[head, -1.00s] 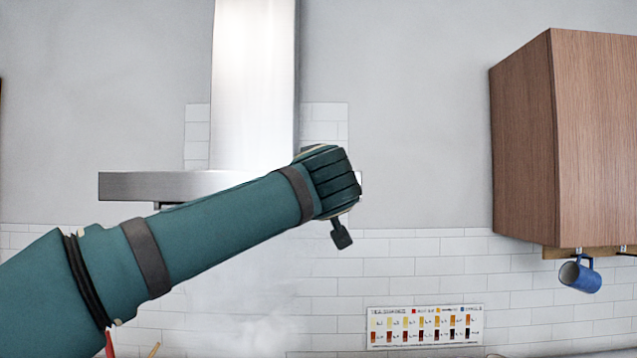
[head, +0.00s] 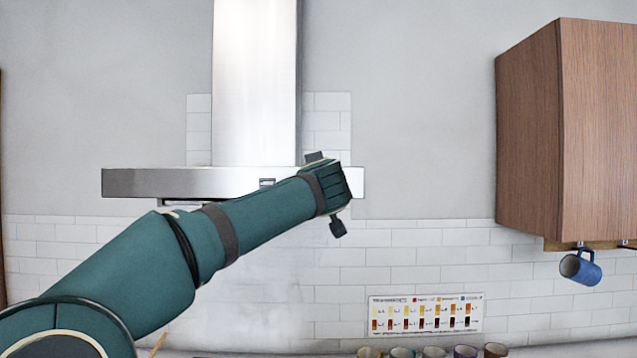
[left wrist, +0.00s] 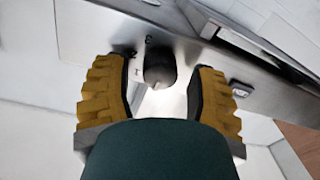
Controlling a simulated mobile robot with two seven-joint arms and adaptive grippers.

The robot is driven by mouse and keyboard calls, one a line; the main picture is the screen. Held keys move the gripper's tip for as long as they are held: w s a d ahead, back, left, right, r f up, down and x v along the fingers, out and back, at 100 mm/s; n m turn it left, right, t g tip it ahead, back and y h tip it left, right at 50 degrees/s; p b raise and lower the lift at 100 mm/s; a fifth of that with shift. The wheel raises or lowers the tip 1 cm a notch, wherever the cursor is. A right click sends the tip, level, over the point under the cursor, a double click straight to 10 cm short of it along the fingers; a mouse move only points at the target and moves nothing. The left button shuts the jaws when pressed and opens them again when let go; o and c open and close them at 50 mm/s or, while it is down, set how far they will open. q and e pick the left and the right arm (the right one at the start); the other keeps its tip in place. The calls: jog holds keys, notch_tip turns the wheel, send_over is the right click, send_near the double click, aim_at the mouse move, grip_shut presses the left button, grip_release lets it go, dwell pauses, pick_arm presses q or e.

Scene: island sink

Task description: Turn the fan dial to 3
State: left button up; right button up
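The fan dial (left wrist: 159,72) is a dark round knob on the metal front of the range hood (head: 140,183). Marks 1, 2 and 3 are printed around it in the left wrist view, with 3 at its top. My left gripper (left wrist: 164,64) is open, with one yellow-padded finger on each side of the dial. Gaps show between the knob and both pads. In the head view my left arm reaches up to the hood's right end; the wrist hides the dial and most of the gripper. My right gripper is in neither view.
A small dark rectangular panel (left wrist: 241,88) sits right of the dial on the hood. A wooden cabinet (head: 590,130) hangs at the right, with a blue mug (head: 581,268) below it. Several mugs stand along the bottom edge. A color chart (head: 425,314) is on the tiles.

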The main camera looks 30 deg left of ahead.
pick_arm(q)
grip_shut()
